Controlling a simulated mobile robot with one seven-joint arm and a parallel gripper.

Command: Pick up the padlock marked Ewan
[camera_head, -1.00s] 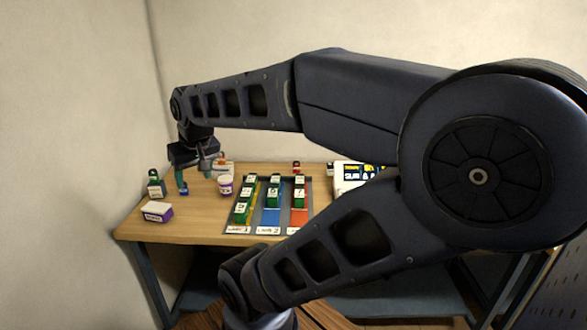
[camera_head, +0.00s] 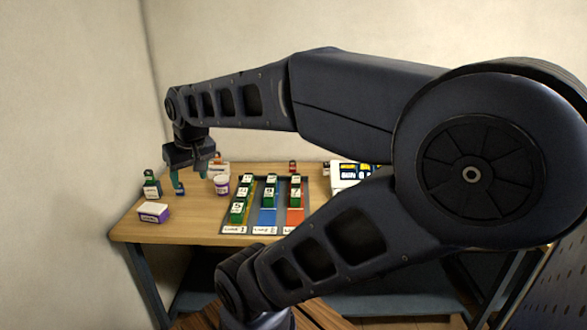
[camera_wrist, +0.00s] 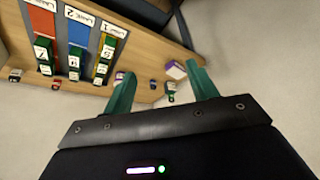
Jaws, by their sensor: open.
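Several padlocks with white name labels are in view, but no name is readable, so I cannot tell which is Ewan's. A dark green padlock (camera_head: 151,188) stands upright at the table's left end. A small padlock (camera_head: 292,167) stands at the back. Several green padlocks (camera_head: 237,213) stand in the coloured lanes of a board. My gripper (camera_head: 191,181) is open and empty above the left part of the table, right of the dark padlock. In the wrist view its two fingers (camera_wrist: 160,75) are apart; a labelled padlock (camera_wrist: 171,91) appears between them in the picture.
A purple and white box (camera_head: 153,212) lies near the table's left front edge. A purple and white jar (camera_head: 221,185) stands right of my gripper. The lane board (camera_head: 262,230) fills the middle; a white sign-like object (camera_head: 345,183) is partly hidden by my arm. Walls close off the left and back.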

